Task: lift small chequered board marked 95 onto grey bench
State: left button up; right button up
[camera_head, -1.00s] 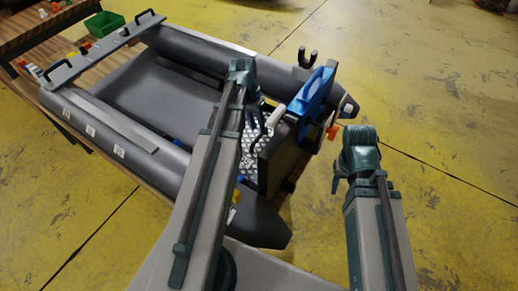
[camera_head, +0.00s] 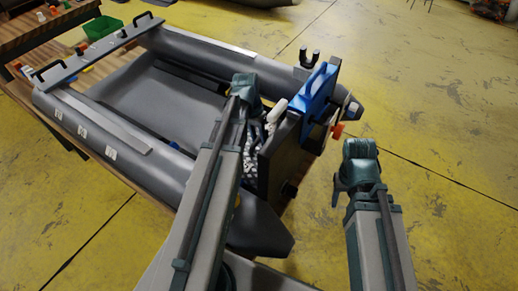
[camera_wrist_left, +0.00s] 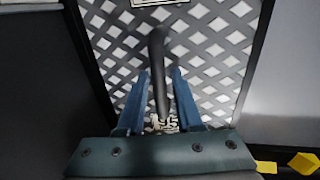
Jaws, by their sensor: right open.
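The chequered board (camera_wrist_left: 215,60), black and white with a dark frame and marked 95, fills most of the left wrist view. In the head view the board (camera_head: 251,168) is mostly hidden behind my left arm, inside the boat's near end. My left gripper (camera_wrist_left: 160,74) has its two blue fingers apart, one on each side of a dark bar-like handle (camera_wrist_left: 158,62). Small gaps show beside the handle. The left gripper also shows in the head view (camera_head: 254,128). A grey bench (camera_head: 100,52) with black handles lies across the boat's far end. My right gripper (camera_head: 343,188) hangs empty over the floor.
The grey inflatable boat (camera_head: 145,165) rests on a wooden table (camera_head: 25,40). A dark upright panel (camera_head: 280,158) with a blue part (camera_head: 316,90) stands right of the board. A green bin (camera_head: 103,28) is at the far left. The boat's middle is clear.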

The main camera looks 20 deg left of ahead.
pick_arm(q)
jog(key=shift+c, duration=0.3)
grip_shut()
dwell(1.1)
